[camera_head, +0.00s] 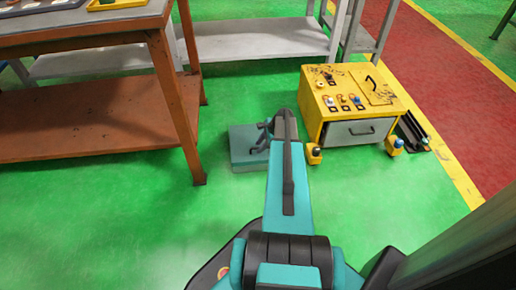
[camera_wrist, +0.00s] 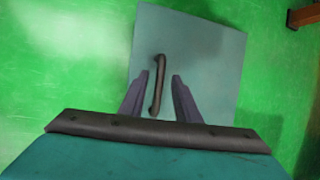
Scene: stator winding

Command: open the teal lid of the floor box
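The floor box (camera_head: 243,160) is a low teal box on the green floor, in the middle of the head view. Its flat teal lid (camera_wrist: 205,55) fills the upper middle of the wrist view and looks closed. A dark bar handle (camera_wrist: 157,85) is on the lid. My gripper (camera_wrist: 161,77) is open over the lid, with one finger on each side of the handle and gaps visible between. In the head view my gripper (camera_head: 262,134) is at the box's right part, and my arm hides the box's right edge.
A yellow cabinet (camera_head: 335,100) with a grey drawer stands to the right of the box. Small yellow-based items and a black rail (camera_head: 412,131) lie near it. A brown workbench (camera_head: 168,75) is at the left, its leg close to the box. The front left floor is clear.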

